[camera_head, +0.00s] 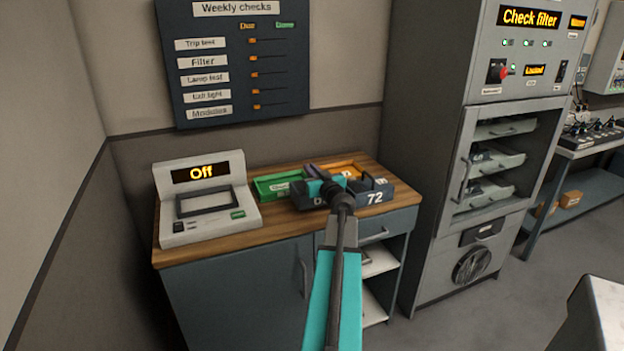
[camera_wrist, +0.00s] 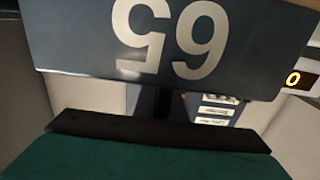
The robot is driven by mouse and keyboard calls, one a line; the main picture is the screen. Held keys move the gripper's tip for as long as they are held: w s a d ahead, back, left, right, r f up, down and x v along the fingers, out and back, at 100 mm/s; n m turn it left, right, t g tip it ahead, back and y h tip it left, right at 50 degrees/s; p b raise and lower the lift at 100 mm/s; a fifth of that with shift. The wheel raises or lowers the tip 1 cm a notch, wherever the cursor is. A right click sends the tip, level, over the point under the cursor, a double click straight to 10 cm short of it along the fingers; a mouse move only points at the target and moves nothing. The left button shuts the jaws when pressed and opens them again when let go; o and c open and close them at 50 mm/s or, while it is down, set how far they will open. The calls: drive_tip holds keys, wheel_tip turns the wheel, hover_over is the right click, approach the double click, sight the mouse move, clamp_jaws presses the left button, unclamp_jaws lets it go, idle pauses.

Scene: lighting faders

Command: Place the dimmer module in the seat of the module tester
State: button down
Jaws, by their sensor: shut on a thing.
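My gripper (camera_head: 325,190) is over the bench, among the trays at its right half, and is shut on a dark blue-grey module. In the wrist view the dimmer module (camera_wrist: 165,35) fills the top, with large white digits reading like 59, or 65 upside down. The head view mostly hides the held module behind my gripper and arm. The module tester (camera_head: 178,238) stands apart at the bench's left end, its display reading Off. Its seat (camera_head: 207,203) is a dark-framed recess on the sloping top and looks empty.
A green tray (camera_head: 265,190) and an orange tray (camera_head: 347,167) are close around my gripper. A dark block marked 72 (camera_head: 375,197) is just right of it. The wooden bench (camera_head: 262,238) is clear between tester and trays. A tall grey cabinet (camera_head: 430,130) stands to the right.

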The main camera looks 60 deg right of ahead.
drive_tip(key=shift+s+f+b, duration=0.1)
drive_tip(key=shift+f+b, duration=0.2)
drive_tip(key=shift+f, duration=1.25)
drive_tip(key=c, duration=1.8)
unclamp_jaws()
drive_tip(key=shift+f, duration=0.15)
drive_tip(key=shift+s+a, duration=0.15)
drive_tip(key=shift+v, duration=5.85)
drive_tip(key=shift+o, duration=0.3)
